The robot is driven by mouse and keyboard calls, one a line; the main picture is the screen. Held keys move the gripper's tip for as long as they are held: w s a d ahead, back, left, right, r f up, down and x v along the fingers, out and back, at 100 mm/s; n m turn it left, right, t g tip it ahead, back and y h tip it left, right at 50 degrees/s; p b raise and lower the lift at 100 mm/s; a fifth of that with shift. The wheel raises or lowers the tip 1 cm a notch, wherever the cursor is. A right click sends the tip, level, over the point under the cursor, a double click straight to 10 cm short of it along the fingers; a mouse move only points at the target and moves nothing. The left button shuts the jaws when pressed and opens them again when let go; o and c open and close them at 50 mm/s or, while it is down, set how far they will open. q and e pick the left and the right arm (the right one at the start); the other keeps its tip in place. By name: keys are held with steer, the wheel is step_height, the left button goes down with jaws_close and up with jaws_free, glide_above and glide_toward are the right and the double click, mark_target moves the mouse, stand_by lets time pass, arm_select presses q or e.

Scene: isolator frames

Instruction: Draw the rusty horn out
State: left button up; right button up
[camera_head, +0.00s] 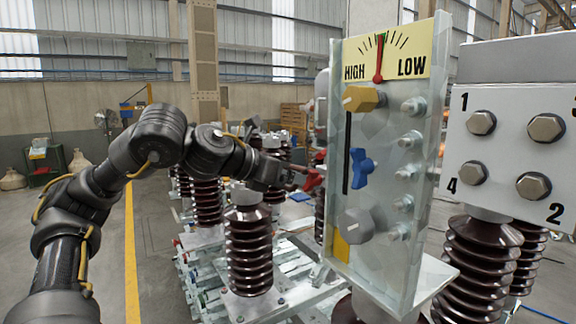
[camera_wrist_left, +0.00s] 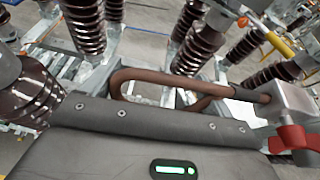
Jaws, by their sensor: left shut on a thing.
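The rusty horn (camera_wrist_left: 150,75) is a brown bent rod with a looped end in the left wrist view. Its straight end runs right to a grey metal block (camera_wrist_left: 294,101). A red wing knob (camera_wrist_left: 296,138) sits at that block and also shows in the head view (camera_head: 313,180). My left gripper (camera_head: 273,172) is beside the block, left of the tall gauge panel. My right gripper is in neither view.
The HIGH/LOW panel (camera_head: 390,130) with yellow, blue and grey knobs stands close right of my left gripper. A numbered bolt plate (camera_head: 505,150) is farther right. A brown ribbed insulator (camera_head: 248,250) stands below the gripper. Open floor (camera_head: 165,270) lies left.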

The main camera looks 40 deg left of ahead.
arm_select(q)
steer(key=shift+a, duration=0.1)
steer(key=shift+w+a+f, duration=0.1)
steer(key=shift+w+a, duration=0.15)
steer(key=shift+a, duration=0.7)
steer(key=shift+w+a+f, duration=0.1)
steer(key=shift+w+a, duration=0.2)
steer(key=shift+a, duration=0.6)
steer(key=shift+w+a+f, duration=0.1)
steer(key=shift+w+a, duration=0.15)
steer(key=shift+a, duration=0.7)
steer(key=shift+s, duration=0.1)
